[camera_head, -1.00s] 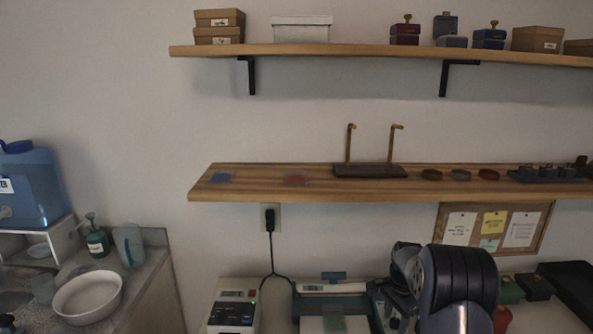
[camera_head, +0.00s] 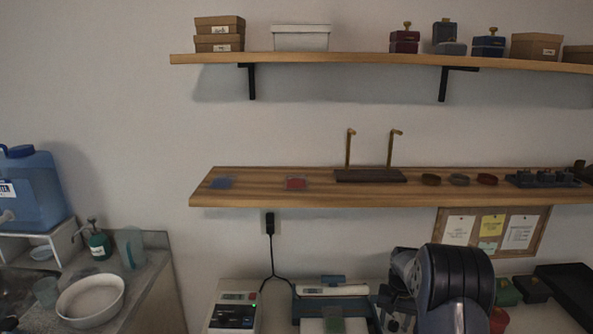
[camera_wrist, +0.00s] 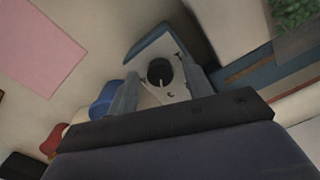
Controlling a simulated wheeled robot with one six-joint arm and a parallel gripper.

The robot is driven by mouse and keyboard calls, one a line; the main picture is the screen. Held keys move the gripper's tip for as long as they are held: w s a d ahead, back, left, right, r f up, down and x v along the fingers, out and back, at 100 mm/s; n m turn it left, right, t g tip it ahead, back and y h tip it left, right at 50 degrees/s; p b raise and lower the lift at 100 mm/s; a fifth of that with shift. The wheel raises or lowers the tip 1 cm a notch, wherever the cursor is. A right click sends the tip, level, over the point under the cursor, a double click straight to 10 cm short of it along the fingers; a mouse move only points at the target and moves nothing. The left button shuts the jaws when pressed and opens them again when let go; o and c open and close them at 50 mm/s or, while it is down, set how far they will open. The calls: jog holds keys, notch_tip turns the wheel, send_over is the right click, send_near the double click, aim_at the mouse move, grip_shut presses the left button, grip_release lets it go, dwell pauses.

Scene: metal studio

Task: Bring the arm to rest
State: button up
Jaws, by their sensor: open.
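My gripper (camera_wrist: 160,66) shows in the wrist view with its two grey fingers apart. Nothing is held between them. A pale plate-like thing with a dark round spot (camera_wrist: 160,72) lies beyond the fingers, and I cannot tell what it is. In the head view my arm stands at the lower right, in front of the worktop. Its dark rounded joint hides part of what is behind it, and my fingers cannot be made out there.
Below the long wooden shelf (camera_head: 330,199) stand a device with a green light (camera_head: 233,311) and a blue-grey machine (camera_head: 335,305). Dark trays (camera_head: 572,290) lie right of my arm. A white basin (camera_head: 90,301) is at the left. A pink sheet (camera_wrist: 40,45) shows in the wrist view.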

jog(key=n+p, duration=0.2)
jog(key=n, duration=0.3)
jog(key=shift+r+n+p, duration=0.15)
jog(key=shift+n+p, duration=0.15)
jog(key=shift+p, duration=0.1)
jog(key=shift+n+p, duration=0.35)
jog(key=shift+n, duration=0.35)
